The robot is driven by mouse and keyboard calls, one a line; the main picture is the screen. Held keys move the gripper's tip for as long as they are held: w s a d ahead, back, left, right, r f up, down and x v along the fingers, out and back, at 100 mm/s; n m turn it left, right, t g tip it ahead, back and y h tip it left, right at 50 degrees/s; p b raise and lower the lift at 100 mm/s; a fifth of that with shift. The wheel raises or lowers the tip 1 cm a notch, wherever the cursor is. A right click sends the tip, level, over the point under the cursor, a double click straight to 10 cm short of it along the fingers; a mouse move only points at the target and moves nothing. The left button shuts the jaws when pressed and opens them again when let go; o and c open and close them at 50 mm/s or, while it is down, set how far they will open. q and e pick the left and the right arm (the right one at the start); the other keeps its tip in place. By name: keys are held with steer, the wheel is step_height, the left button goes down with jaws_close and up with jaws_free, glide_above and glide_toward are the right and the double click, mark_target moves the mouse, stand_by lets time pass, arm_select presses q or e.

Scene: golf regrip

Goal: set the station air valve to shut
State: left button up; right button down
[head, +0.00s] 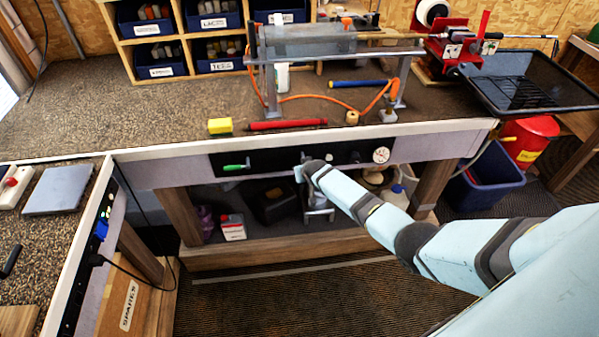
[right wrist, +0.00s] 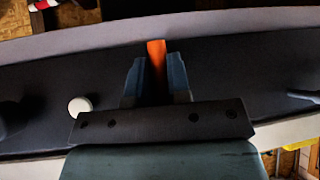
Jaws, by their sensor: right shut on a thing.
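The black panel (head: 275,160) runs along the bench's front edge. My right gripper (head: 301,173) is in front of it, near its middle, and hides what it holds in the head view. In the right wrist view, my right gripper (right wrist: 156,80) is shut on an orange handle (right wrist: 157,58), which stands between the two blue-grey fingers. I take it for the air valve's handle; its mount is hidden and no label is readable. A green handle (head: 237,166) lies nearly level at the panel's left. A round gauge (head: 381,155) is at its right end. My left gripper is out of view.
A white knob (right wrist: 80,105) is beside the gripper in the right wrist view. A lower shelf (head: 270,240) with bottles is below the panel.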

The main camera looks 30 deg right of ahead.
stand_by(0.5)
steer(key=c, duration=1.1)
jaws_free()
steer(key=shift+s, duration=0.1)
steer(key=p+v, duration=0.1)
steer(key=v, duration=1.2)
steer(key=shift+s+a+r, duration=0.15)
steer(key=shift+s+r, duration=0.05)
steer(key=shift+r, duration=0.05)
